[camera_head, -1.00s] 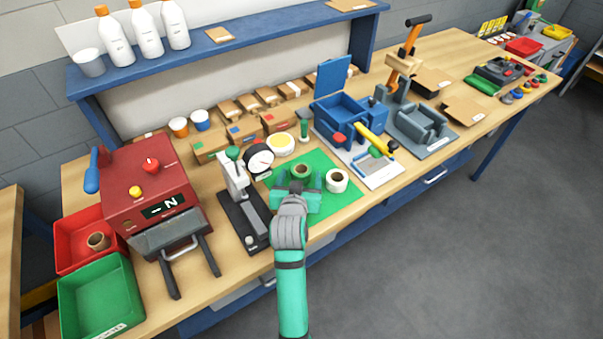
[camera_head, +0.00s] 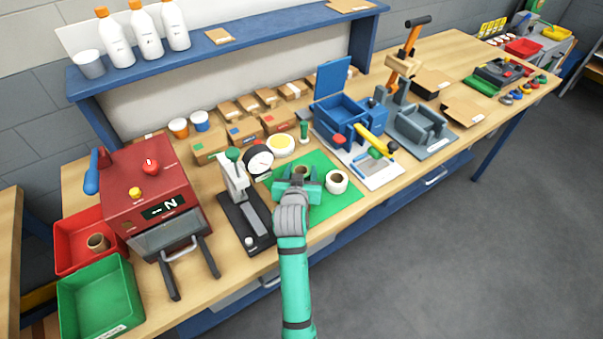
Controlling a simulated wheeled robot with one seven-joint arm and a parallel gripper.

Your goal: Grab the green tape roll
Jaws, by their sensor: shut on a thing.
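My gripper (camera_head: 301,175) is over the green mat (camera_head: 343,206) on the workbench. It is shut on the green tape roll (camera_head: 303,170), whose brown core and upper rim show between the fingers. The gripper hides the roll's near side, and I cannot tell whether the roll touches the mat. A white tape roll (camera_head: 337,182) with a brown core sits on the mat just right of my gripper, close to the right finger.
A yellow-topped round tub (camera_head: 281,145) and cardboard boxes (camera_head: 243,131) are behind. A blue open-lidded box (camera_head: 340,112) stands back right. The mat's front part is clear.

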